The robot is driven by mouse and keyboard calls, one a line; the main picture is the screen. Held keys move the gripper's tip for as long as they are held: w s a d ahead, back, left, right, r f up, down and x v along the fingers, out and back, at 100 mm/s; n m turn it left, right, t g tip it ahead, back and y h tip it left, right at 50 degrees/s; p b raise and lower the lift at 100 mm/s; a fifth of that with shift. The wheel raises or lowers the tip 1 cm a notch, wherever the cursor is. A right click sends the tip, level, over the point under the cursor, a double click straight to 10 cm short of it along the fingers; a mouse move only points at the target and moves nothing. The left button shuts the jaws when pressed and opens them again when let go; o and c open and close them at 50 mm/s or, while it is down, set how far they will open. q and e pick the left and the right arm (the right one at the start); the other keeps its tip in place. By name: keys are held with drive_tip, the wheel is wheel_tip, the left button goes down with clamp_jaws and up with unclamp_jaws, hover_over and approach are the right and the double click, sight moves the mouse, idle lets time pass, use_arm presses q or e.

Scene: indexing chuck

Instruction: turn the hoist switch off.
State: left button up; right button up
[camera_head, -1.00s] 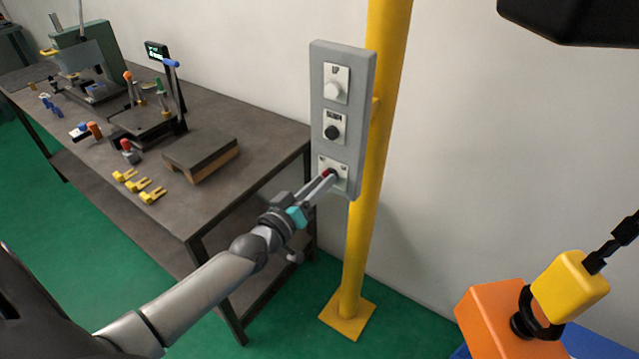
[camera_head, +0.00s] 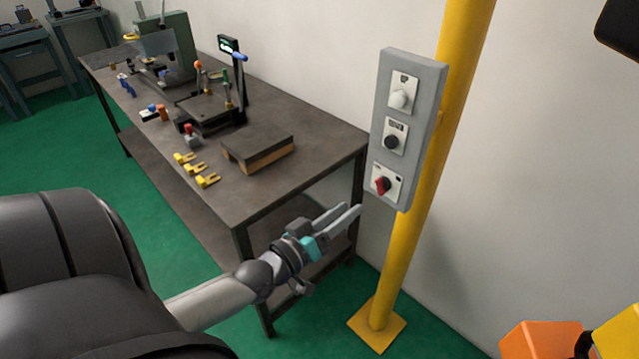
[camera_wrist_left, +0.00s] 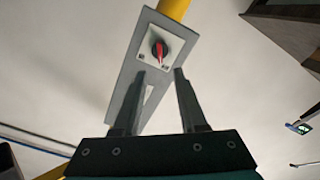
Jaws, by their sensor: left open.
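The hoist switch (camera_head: 382,185) is a red rotary knob on a white plate, lowest on a grey control panel (camera_head: 416,130). The panel is fixed to a yellow post (camera_head: 405,245). The left wrist view shows the red knob (camera_wrist_left: 158,50) on its black base, beyond the fingertips. My left gripper (camera_head: 345,212) is open and empty, a little below and left of the knob and apart from it. In the left wrist view its two fingers (camera_wrist_left: 158,80) stand apart with nothing between them. My right gripper is not in view.
Above the red knob sit a black knob (camera_head: 391,142) and a white knob (camera_head: 399,99). A workbench (camera_head: 300,185) with fixtures and yellow forked pieces (camera_head: 196,170) stands left of the panel. An orange block (camera_head: 545,339) shows at the lower right.

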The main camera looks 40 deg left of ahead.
use_arm(q)
drive_tip(key=s, duration=0.6)
drive_tip(key=shift+s+a, duration=0.25)
drive_tip(key=shift+s, duration=0.1)
